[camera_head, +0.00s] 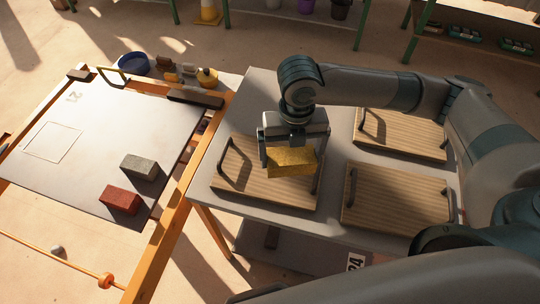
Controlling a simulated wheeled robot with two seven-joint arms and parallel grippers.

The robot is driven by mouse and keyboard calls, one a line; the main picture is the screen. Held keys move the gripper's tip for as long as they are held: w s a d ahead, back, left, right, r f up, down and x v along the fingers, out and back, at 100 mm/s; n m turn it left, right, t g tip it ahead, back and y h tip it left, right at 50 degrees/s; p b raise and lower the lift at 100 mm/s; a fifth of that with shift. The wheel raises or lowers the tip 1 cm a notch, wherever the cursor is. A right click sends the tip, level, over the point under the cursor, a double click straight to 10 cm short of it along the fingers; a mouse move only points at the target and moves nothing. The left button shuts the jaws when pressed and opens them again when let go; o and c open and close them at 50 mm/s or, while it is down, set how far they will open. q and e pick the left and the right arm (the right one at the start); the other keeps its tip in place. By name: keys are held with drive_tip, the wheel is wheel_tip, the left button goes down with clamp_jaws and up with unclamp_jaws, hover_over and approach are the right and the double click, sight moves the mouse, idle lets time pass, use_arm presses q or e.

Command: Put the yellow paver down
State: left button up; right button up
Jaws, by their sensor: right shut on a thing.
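The yellow paver (291,162) is held in my right gripper (291,155), which is shut on it. The gripper and paver are over the left wooden board (245,182), which has dark handles and lies on the grey table (330,220). I cannot tell whether the paver touches the board or hangs just above it. My left gripper is not in view.
Two more handled boards, one at the back right (400,137) and one at the front right (395,197), lie on the same table. A red paver (120,199) and a grey paver (139,167) sit on the pale plate (85,140) at left, framed by orange beams.

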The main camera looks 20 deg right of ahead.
sight(269, 149)
drive_tip(key=w+a+f, duration=0.1)
drive_tip(key=w, duration=0.1)
drive_tip(key=w+a+f+p, duration=0.1)
drive_tip(key=w, duration=0.1)
drive_tip(key=w+a+f, duration=0.1)
drive_tip(key=w+f, duration=0.1)
drive_tip(key=shift+a+p, duration=0.3)
drive_tip(key=shift+s+f+p, duration=0.1)
drive_tip(key=shift+f+p, duration=0.6)
drive_tip(key=shift+f, duration=1.3)
drive_tip(key=shift+f, duration=0.1)
drive_tip(key=o, duration=1.5)
drive_tip(key=shift+f, duration=0.1)
drive_tip(key=shift+c, duration=0.2)
